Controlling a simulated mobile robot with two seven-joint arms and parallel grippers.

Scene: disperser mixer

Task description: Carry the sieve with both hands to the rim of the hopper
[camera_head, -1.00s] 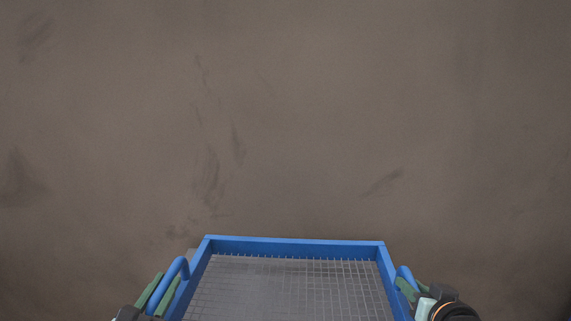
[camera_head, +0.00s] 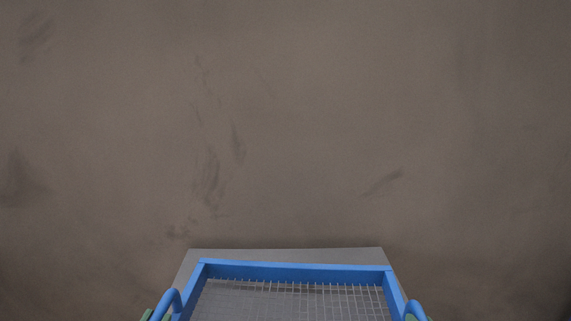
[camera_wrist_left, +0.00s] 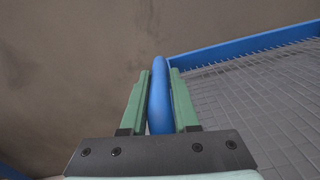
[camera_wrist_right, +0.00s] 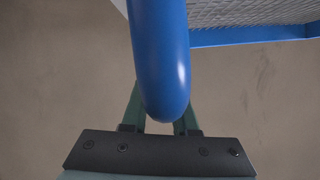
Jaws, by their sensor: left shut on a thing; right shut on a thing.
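The sieve (camera_head: 292,271) is a blue rectangular frame with a wire mesh, at the bottom edge of the head view; its near part is cut off. My left gripper (camera_wrist_left: 159,78) is shut on the sieve's left blue loop handle, one green finger on each side of it. My right gripper (camera_wrist_right: 162,118) is shut on the right loop handle, which hides part of the fingers. In the head view only bits of the green fingers show at the bottom corners of the sieve. A grey flat-edged thing (camera_head: 285,255), possibly the hopper, shows just beyond and below the sieve's far side.
The brown, smudged floor (camera_head: 290,120) fills the rest of the head view and is clear. It also shows beside the sieve in both wrist views.

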